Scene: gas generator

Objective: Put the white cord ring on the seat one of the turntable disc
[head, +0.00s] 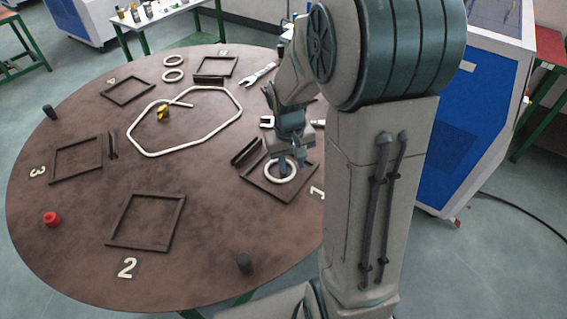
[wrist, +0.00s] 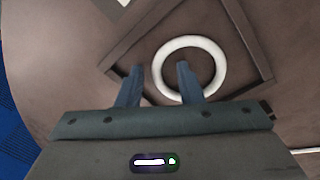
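A white cord ring (head: 280,181) lies inside the square dark frame of seat one (head: 262,191), at the right of the brown turntable disc (head: 80,250). In the wrist view the ring (wrist: 221,66) lies within the frame (wrist: 250,45). My gripper (head: 282,157) is low over the ring. In the wrist view its fingers (wrist: 157,72) are apart; one shows over the ring's opening, the other outside its left side. The ring's band shows between them, touching neither clearly. Fingertip height above the disc is hard to tell. My gripper hides part of the ring.
Two other white rings (head: 173,82) lie at the back. A bent white tube loop (head: 150,154) with a yellow piece (head: 163,113) lies mid-disc. Wrenches (head: 262,74) lie behind my gripper. A dark upright bracket (head: 245,153) stands at seat one's left edge. A blue-sided machine (head: 470,125) stands right.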

